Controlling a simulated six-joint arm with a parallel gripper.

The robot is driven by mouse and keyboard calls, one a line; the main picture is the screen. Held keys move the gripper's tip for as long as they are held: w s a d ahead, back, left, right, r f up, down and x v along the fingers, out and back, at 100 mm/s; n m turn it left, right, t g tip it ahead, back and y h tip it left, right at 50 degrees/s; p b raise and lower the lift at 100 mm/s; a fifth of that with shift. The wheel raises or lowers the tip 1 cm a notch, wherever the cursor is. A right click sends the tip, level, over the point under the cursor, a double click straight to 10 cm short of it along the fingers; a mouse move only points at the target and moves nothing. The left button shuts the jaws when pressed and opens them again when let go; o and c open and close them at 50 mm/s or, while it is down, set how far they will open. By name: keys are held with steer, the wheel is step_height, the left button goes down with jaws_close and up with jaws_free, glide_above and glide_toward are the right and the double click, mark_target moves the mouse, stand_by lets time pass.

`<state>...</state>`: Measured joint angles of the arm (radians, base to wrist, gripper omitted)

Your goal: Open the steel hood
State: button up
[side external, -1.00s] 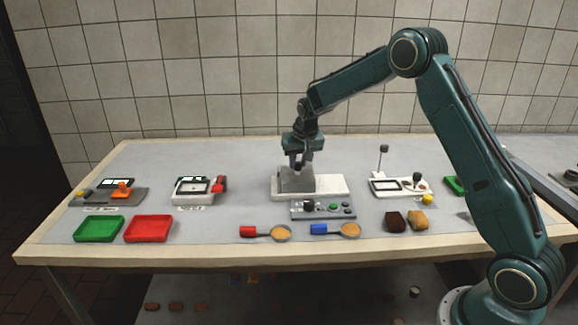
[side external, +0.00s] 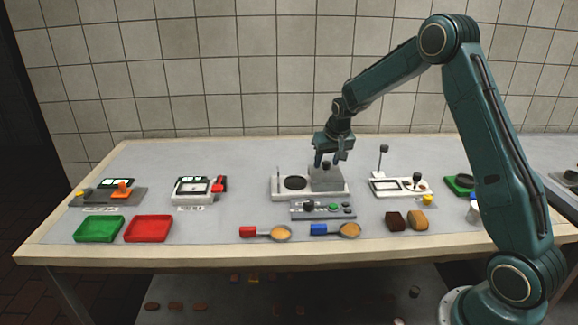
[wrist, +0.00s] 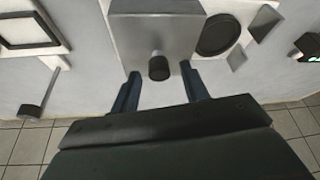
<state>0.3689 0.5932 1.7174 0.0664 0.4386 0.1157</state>
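The steel hood (side external: 326,181) is a grey box with a dark knob (side external: 326,165) on top. It sits on the right part of a white base (side external: 283,194). To its left, a dark round plate (side external: 294,183) on the base lies uncovered. In the wrist view the hood (wrist: 157,32) is at the top centre, with its knob (wrist: 159,67) pointing toward the camera. My gripper (side external: 330,159) is just above the hood at the knob. In the wrist view my gripper's fingers (wrist: 162,82) are spread, with a gap on each side of the knob.
A control panel (side external: 322,210) with buttons stands in front of the base. A white device with an upright lever (side external: 383,160) is close on the right. Two spoons (side external: 281,233), brown blocks (side external: 394,221) and green and red trays (side external: 148,228) lie along the front.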

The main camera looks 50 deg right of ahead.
stand_by(0.3)
steer(key=v, duration=1.4)
steer(key=shift+a, duration=0.1)
steer(key=s+a+r+n+t+y, duration=0.1)
steer(key=s+a+r+n, duration=0.15)
steer(key=s+a, duration=0.4)
steer(key=s+a+r+n, duration=0.1)
steer(key=s+a+r, duration=0.3)
steer(key=s+a, duration=0.25)
steer(key=s+a+f+n, duration=0.1)
steer(key=s+a, duration=0.2)
steer(key=s, duration=0.5)
steer(key=s+a+f+n+y, duration=0.1)
steer(key=s+a, duration=0.1)
steer(key=s, duration=0.5)
steer(key=shift+s+a+f+t, duration=0.15)
steer(key=shift+s+a+t, duration=0.15)
steer(key=shift+s+a, duration=0.1)
